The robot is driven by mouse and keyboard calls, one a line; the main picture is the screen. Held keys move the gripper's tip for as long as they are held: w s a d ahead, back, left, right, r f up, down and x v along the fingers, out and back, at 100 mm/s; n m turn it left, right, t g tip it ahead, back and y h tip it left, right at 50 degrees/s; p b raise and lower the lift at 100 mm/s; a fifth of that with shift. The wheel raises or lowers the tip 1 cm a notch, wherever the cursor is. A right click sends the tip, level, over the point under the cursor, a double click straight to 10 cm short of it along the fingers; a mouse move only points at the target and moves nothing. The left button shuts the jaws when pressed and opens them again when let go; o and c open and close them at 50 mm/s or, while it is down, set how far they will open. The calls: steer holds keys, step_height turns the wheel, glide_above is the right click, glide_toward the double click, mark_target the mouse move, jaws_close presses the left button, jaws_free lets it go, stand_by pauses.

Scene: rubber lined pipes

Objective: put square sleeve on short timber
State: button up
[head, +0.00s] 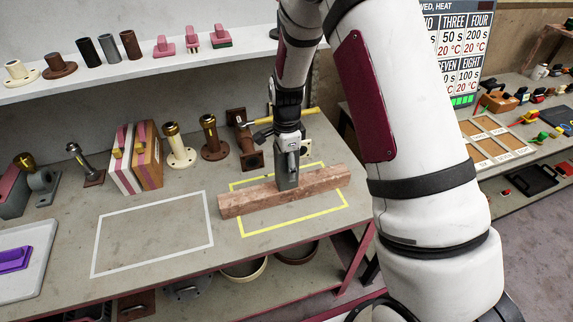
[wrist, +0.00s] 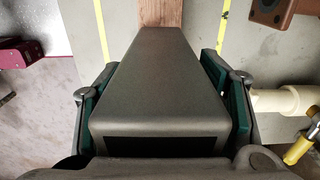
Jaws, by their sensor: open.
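The square sleeve (head: 287,178) is a dark grey, square box tube. It stands upright over the middle of the short timber, below my gripper. The short timber (head: 242,202) is a reddish-brown beam lying across the yellow outlined area. In the wrist view the sleeve (wrist: 163,85) fills the middle, with a dark open end towards me, and the timber (wrist: 160,12) shows beyond its far end. My gripper (wrist: 160,95) is open, with one green-padded finger on each side of the sleeve. I cannot tell whether the sleeve's lower end rests on the timber or fits around it.
A brown flanged pipe (head: 242,138) and a yellow-handled tool (head: 285,118) are close behind my gripper. More flanged pipes and boxed blocks (head: 148,155) line the back. The white outlined area (head: 150,235) on the left is empty. A shelf (head: 150,67) hangs above.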

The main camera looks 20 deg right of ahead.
step_height(320, 180, up, 11)
steer(key=shift+f+b, duration=0.1)
steer(key=shift+b, duration=0.85)
steer(key=shift+s+r, duration=0.1)
steer(key=shift+r, duration=0.7)
steer(key=s+r+n+t, duration=0.3)
steer(key=s+r+n, duration=0.5)
steer(key=s+r, duration=0.4)
steer(key=s+r+n+t, duration=0.1)
steer(key=s+r+n, duration=0.1)
steer(key=s+n, duration=0.3)
steer(key=s+r+n+t, duration=0.1)
steer(key=s+r+n, duration=0.2)
steer(key=s+n, duration=0.2)
steer(key=shift+s+r+t, duration=0.25)
steer(key=shift+s+t, duration=0.05)
steer(key=shift+s, duration=1.05)
